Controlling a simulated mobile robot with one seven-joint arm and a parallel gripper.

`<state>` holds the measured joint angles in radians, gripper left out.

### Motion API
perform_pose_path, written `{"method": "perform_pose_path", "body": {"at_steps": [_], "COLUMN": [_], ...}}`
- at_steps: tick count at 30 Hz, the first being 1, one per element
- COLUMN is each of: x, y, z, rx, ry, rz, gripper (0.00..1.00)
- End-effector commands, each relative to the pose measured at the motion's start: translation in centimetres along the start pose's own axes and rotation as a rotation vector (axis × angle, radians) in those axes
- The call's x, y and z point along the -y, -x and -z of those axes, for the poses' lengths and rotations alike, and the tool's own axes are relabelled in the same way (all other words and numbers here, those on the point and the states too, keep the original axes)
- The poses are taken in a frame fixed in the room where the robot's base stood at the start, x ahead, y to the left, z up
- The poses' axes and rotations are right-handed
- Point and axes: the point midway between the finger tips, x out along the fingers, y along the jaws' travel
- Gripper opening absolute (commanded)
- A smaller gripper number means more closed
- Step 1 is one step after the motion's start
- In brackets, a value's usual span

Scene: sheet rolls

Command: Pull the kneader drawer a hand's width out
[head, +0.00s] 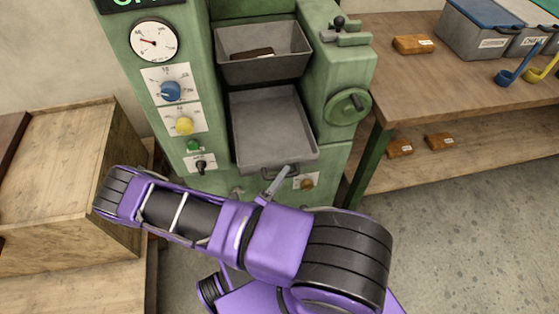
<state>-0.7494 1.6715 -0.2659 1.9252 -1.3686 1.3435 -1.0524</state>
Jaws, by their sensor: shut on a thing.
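The kneader (349,70) is a green machine in the head view. Its grey metal drawer (272,128) is pulled out below a fixed upper tray, and its inside looks empty. A dark handle (290,170) sits at the drawer's front edge. My gripper (287,171) is at that handle and is shut on it. My purple arm comes in from below and hides the lower part of the machine. The fingertips are small and partly hidden in this view.
The upper grey tray (263,60) holds a brown piece (251,54). A handwheel (348,107) is to the right of the drawer. Knobs (171,91) are to the left. A wooden crate (60,190) stands left, and a workbench (440,80) with bins stands right.

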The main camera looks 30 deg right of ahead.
Motion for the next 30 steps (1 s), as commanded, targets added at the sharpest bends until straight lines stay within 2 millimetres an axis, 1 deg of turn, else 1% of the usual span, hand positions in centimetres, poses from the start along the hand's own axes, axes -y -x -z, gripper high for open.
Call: {"method": "perform_pose_path", "body": {"at_steps": [1, 3, 11, 12, 14, 15, 17, 26, 29, 30], "x": [0.1, 0.2, 0.2, 0.2, 0.2, 0.2, 0.2, 0.2, 0.2, 0.2], "y": [0.5, 0.8, 0.8, 0.8, 0.8, 0.8, 0.8, 0.9, 1.5, 2.0], "z": [0.4, 0.7, 0.7, 0.7, 0.7, 0.7, 0.8, 0.8, 0.7, 0.7], "rx": [0.002, 0.003, 0.002, 0.002, 0.002, 0.002, 0.002, 0.001, 0.002, 0.002], "ry": [0.001, 0.000, -0.002, -0.001, -0.001, -0.001, -0.001, -0.001, -0.001, -0.001], "rz": [-0.002, -0.002, -0.001, -0.001, -0.001, -0.001, -0.001, -0.001, -0.001, -0.001], "gripper": [0.00, 0.00, 0.00, 0.22, 0.32, 0.40, 0.50, 0.50, 0.50, 0.50]}}
